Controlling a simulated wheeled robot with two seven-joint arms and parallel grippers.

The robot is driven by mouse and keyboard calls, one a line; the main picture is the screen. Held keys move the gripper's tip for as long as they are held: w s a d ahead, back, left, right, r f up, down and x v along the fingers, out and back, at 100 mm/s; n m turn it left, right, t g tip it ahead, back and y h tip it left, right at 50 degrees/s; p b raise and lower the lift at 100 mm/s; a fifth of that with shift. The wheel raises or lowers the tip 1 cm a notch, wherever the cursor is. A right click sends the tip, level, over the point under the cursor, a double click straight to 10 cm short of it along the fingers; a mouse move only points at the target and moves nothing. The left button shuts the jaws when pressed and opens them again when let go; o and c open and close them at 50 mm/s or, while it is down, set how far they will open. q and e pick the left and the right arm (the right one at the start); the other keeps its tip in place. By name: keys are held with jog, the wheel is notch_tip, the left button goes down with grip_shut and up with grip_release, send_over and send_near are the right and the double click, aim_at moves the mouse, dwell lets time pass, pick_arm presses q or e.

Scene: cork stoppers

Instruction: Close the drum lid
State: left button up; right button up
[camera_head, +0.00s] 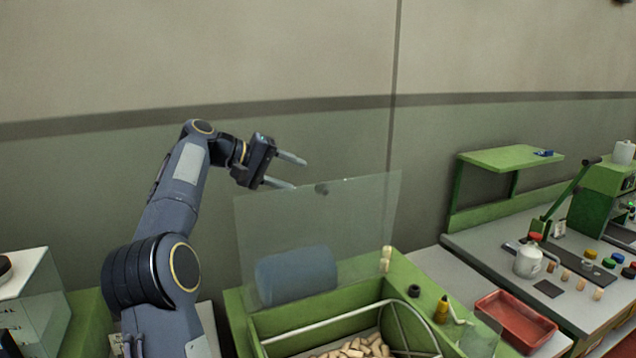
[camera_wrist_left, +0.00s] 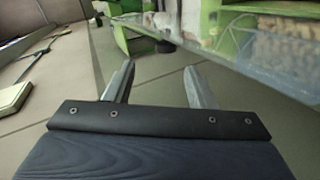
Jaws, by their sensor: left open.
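The drum lid (camera_head: 360,215) is a clear, flat panel standing raised and nearly upright behind the green drum housing (camera_head: 240,318). A clear panel edge (camera_wrist_left: 255,78) crosses the upper right there. My right gripper is in neither view.
Cork stoppers (camera_head: 352,349) lie in the drum, below a curved metal rail. A blue cylinder (camera_head: 297,275) shows through the lid. A wall is behind.

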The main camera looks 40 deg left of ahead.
aim_at(315, 186)
pick_arm(q)
jog(key=x, duration=0.7)
jog(key=shift+w+d+f+p, duration=0.1)
jog(key=shift+d+f+p, duration=0.05)
jog(key=shift+f+p, duration=0.3)
grip_shut()
